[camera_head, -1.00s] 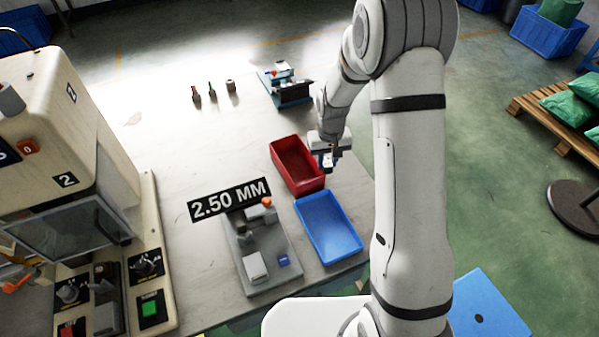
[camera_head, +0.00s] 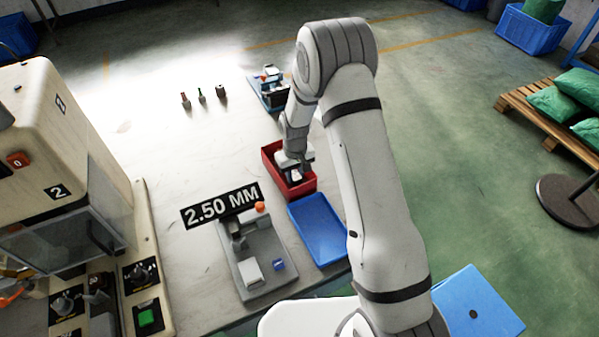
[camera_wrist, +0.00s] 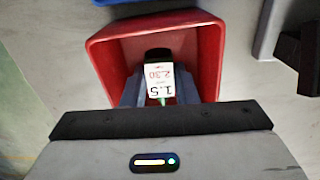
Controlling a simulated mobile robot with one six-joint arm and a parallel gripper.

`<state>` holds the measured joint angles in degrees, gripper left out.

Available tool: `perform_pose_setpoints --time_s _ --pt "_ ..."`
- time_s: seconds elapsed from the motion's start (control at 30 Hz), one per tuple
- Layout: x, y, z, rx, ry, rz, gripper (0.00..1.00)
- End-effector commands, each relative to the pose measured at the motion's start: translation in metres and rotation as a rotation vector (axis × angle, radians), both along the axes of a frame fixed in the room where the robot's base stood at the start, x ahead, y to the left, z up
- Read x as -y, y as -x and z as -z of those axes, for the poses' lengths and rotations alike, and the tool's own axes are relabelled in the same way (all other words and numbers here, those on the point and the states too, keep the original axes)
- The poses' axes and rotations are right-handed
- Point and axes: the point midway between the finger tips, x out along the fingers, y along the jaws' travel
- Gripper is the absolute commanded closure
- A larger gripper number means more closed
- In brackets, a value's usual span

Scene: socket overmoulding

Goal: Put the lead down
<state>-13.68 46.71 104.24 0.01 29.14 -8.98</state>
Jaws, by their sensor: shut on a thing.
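My gripper (camera_head: 296,172) is over the red bin (camera_head: 269,154), pointing down into it. In the wrist view my gripper (camera_wrist: 160,94) is shut on the lead (camera_wrist: 158,78), with one grey finger on each side. The lead shows a black end and a white tag printed "1.5" and, in red, "2.30". A bit of green shows below the tag. The lead is within the outline of the red bin (camera_wrist: 209,60) in the wrist view. Whether it touches the bin floor I cannot tell. The rest of the lead is hidden by my gripper.
A blue tray (camera_head: 320,230) stands right beside the red bin, nearer me. A grey gauge fixture (camera_head: 256,262) with a "2.50 MM" sign (camera_head: 221,206) is to the left. A blue-and-black device (camera_head: 270,90) stands behind. The bench's left middle is clear.

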Motion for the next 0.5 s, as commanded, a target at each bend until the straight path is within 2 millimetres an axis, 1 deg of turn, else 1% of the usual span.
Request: perform_pose_setpoints --time_s 0.2,0.5 --pt "-0.0004 -0.0005 0.0003 0.002 -0.001 0.0 1.0" --pt "-0.0008 -0.0004 0.0096 0.002 -0.001 -0.001 1.0"
